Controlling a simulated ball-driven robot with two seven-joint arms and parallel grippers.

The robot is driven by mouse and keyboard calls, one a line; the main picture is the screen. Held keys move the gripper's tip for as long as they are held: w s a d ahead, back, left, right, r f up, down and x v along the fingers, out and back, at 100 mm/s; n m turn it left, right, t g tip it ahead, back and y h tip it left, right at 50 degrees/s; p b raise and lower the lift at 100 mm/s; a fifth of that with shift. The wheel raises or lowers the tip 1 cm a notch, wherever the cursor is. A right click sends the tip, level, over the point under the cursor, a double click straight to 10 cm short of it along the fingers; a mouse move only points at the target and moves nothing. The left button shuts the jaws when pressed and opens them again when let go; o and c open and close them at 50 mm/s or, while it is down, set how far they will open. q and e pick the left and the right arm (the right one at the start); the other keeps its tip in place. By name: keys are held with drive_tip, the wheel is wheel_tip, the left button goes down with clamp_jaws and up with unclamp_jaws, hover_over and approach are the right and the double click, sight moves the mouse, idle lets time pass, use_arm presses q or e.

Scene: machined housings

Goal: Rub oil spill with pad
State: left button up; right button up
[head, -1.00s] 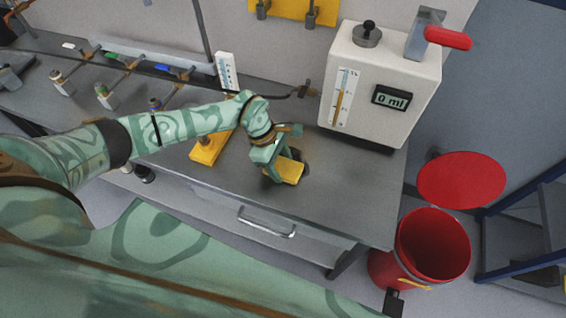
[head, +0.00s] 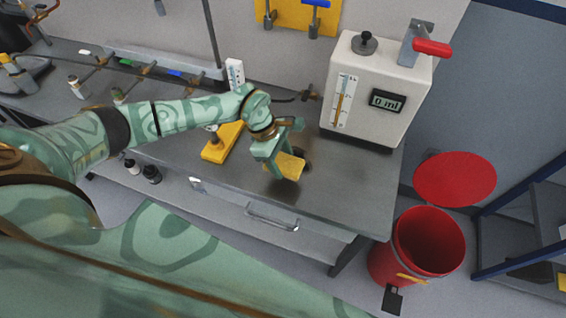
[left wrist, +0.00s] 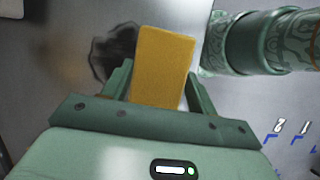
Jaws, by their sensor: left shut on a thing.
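A yellow pad (head: 290,167) is held in my left gripper (head: 278,168), low over the front part of the grey workbench (head: 345,195). In the left wrist view the pad (left wrist: 163,65) sits between the two green fingers, which are shut on it. The dark oil spill (left wrist: 112,55) shows just left of the pad there, with a faint brownish smear beside it. In the head view only a dark edge of the spill (head: 306,163) shows past the pad. I cannot tell whether the pad touches the bench. My right gripper is not in view.
A white dispenser (head: 350,110) reading "0 ml" stands behind the pad on the right. A yellow-based stand (head: 222,142) is left of my gripper. A red bin (head: 428,245) with its lid open stands off the bench's right end. Bare bench lies right of the pad.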

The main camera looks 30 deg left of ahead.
use_arm(q)
drive_tip(key=shift+r+p, duration=0.55)
drive_tip(key=shift+r, duration=0.5)
drive_tip(key=shift+f, duration=0.1)
